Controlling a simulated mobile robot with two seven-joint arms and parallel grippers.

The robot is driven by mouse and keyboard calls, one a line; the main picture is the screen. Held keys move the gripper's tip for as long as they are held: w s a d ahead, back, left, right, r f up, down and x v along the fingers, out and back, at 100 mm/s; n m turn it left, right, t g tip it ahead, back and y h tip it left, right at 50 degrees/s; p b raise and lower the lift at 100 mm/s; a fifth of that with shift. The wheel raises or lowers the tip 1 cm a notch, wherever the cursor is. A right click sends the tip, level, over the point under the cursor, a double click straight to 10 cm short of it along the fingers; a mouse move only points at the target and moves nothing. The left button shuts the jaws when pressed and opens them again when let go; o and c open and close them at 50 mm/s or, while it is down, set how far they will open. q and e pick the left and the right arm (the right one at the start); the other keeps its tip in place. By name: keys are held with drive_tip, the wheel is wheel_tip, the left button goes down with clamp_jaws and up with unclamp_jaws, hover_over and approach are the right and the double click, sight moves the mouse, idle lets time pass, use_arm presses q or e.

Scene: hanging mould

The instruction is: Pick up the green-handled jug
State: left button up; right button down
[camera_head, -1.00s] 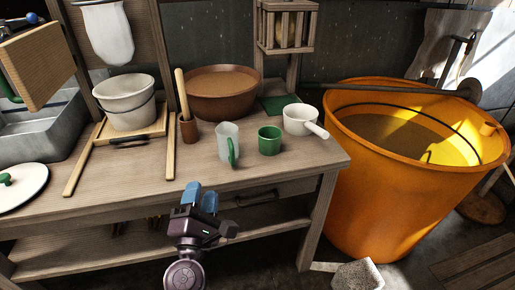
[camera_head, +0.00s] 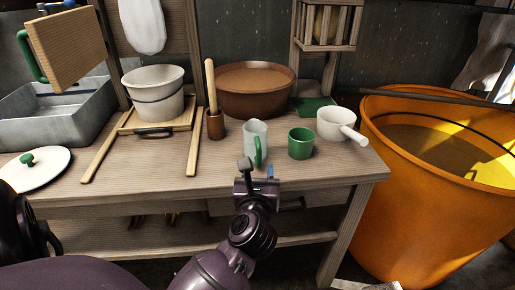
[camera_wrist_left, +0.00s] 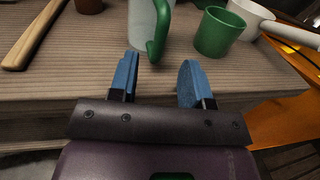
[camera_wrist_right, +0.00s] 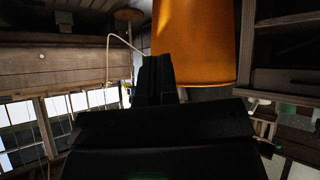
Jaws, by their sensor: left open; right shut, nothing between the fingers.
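The jug (camera_head: 250,133) is pale and translucent with a green handle (camera_head: 258,152) that faces me, upright near the table's front edge. It also shows in the left wrist view (camera_wrist_left: 139,28), its top cut off. My left gripper (camera_head: 257,168) is open and empty, just in front of the handle. In the left wrist view its blue fingers (camera_wrist_left: 158,66) stand apart at the table edge, the handle's lower end ahead between them and not touched. My right gripper (camera_wrist_right: 155,66) is shut and empty in the right wrist view, away from the jug.
A green cup (camera_head: 301,146) stands close right of the jug, then a white long-handled pot (camera_head: 335,124). Behind are a brown bowl (camera_head: 254,100) and a brown holder with a wooden stick (camera_head: 215,125). An orange tub (camera_head: 415,205) stands right of the table (camera_head: 150,185).

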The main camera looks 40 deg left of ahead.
sight(259, 160)
use_arm(q)
drive_tip(key=b+x, duration=0.1)
drive_tip(key=x, duration=0.4)
drive_tip(key=shift+a+f, duration=0.1)
drive_tip(key=shift+w+a, duration=0.2)
drive_tip(key=shift+w, duration=0.1)
clamp_jaws()
